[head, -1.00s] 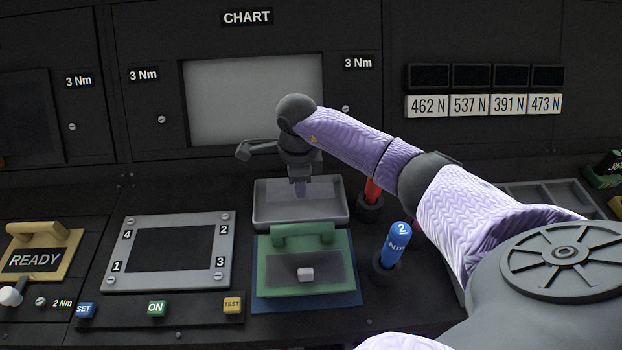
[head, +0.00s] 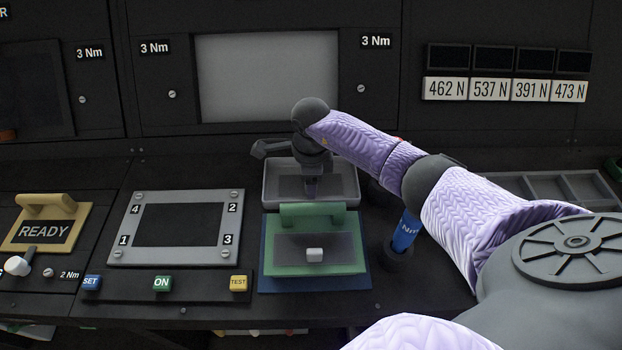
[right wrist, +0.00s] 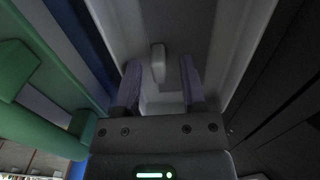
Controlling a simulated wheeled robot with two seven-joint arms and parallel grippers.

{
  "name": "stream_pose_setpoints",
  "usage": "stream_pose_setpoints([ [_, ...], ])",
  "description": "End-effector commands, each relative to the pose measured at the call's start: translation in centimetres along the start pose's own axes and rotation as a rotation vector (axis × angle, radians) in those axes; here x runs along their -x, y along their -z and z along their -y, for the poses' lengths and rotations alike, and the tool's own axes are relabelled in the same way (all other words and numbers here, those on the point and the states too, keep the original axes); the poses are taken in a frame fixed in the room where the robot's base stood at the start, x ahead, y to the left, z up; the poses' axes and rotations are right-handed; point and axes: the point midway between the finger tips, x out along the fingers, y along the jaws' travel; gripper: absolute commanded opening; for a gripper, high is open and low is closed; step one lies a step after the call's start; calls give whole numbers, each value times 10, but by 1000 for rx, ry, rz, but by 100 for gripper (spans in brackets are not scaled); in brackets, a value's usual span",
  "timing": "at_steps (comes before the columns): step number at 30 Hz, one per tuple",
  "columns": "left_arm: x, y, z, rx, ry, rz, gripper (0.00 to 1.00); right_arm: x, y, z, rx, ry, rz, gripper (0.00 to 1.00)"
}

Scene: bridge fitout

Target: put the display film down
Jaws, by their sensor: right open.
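The display film (head: 291,186), a dark see-through sheet, lies in the shallow grey tray (head: 266,184) behind the green frame. My right gripper (head: 311,194) reaches down into this tray from above. In the right wrist view, my right gripper (right wrist: 160,82) is open, with one lilac finger on each side of the film's pale tab (right wrist: 158,62). The film (right wrist: 185,25) spreads beyond the tab. I cannot tell whether a finger still touches the tab. My left gripper is not in view.
A green handled frame (head: 352,225) with a dark window and white tab (head: 314,255) sits on a blue mat (head: 314,285) in front of the tray. A blue tool (head: 406,232) stands to its right. A grey numbered bezel (head: 121,240) lies left.

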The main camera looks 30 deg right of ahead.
Motion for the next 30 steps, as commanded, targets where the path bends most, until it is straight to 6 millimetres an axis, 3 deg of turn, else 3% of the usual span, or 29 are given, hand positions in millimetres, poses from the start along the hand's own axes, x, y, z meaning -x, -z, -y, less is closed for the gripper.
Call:
stream_pose_setpoints([
  [5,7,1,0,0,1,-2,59,13,0,1,1,3,1,52],
  [12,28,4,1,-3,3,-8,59,82,0,1,1,6,3,52],
  [18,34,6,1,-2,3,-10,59,118,0,1,0,2,1,52],
  [30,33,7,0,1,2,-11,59,123,0,0,0,0,0,52],
])
